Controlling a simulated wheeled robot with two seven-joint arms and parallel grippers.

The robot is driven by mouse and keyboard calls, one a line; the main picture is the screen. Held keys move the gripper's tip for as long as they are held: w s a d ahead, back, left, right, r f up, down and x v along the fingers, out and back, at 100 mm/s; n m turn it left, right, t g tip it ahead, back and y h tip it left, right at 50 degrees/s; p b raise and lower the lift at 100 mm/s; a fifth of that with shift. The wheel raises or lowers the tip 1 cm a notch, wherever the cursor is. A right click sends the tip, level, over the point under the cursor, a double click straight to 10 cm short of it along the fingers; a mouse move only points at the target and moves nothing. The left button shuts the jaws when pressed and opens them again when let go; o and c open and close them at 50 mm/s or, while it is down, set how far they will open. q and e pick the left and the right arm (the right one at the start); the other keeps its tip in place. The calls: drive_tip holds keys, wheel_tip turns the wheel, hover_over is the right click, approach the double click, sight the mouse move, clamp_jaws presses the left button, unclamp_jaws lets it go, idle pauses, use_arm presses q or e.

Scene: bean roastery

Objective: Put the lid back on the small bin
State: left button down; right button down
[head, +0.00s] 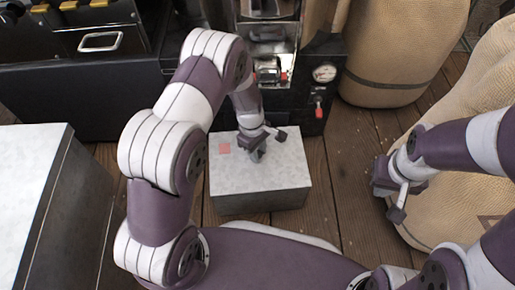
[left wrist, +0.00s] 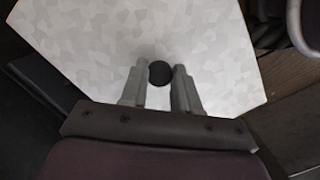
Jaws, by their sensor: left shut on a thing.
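The small bin (head: 262,201) is a grey metal box on the floor in the middle of the head view. A pale, mottled flat lid (head: 285,172) with a small red square spans its top, and it fills much of the left wrist view (left wrist: 215,50). I cannot tell whether the lid rests fully on the rim. My left gripper (head: 257,154) points down at the lid. In the left wrist view its fingers (left wrist: 160,85) are shut on the lid's round black knob (left wrist: 160,72). My right gripper (head: 382,178) is away to the right; its finger gap is unclear.
A larger grey metal box (head: 30,190) stands at the left. A dark machine with a gauge (head: 324,73) is behind the bin. Burlap sacks (head: 400,45) stand at the back right and right side (head: 460,195). Wooden floor (head: 340,170) is clear right of the bin.

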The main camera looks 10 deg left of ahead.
idle(0.3)
use_arm(q)
drive_tip(key=shift+c, duration=1.3)
unclamp_jaws()
drive_tip(key=shift+r, duration=0.1)
wheel_tip(320, 180, up, 6)
drive_tip(key=p, duration=0.6)
